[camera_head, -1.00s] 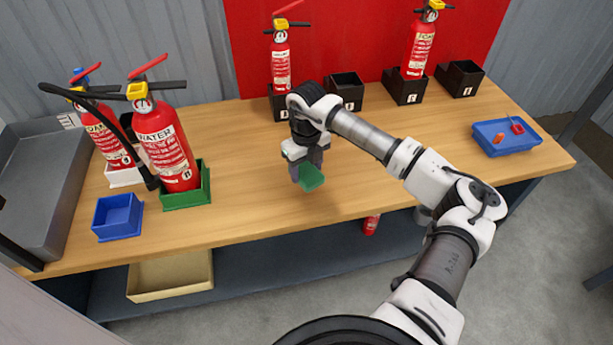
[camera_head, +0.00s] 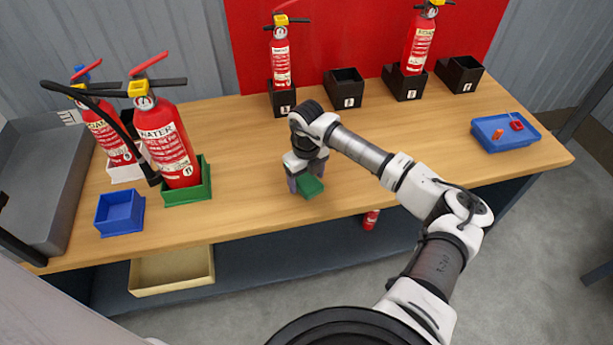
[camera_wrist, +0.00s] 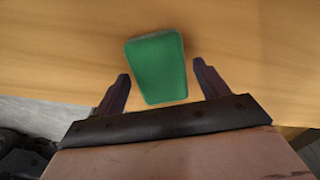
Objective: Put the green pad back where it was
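The green pad (camera_head: 309,187) lies on or just above the bare wooden bench top near its front edge; I cannot tell whether it touches the wood. My gripper (camera_head: 306,183) points down over it. In the wrist view the green pad (camera_wrist: 158,68) sits between the two fingers of my gripper (camera_wrist: 160,72). A gap shows on each side of the pad, so the fingers are open around it.
Left of my gripper are a green holder (camera_head: 190,191) with a water extinguisher (camera_head: 167,140) and a blue bin (camera_head: 120,212). Black holders (camera_head: 344,88) line the back. A blue tray (camera_head: 505,131) with small items is at right. The bench around the pad is clear.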

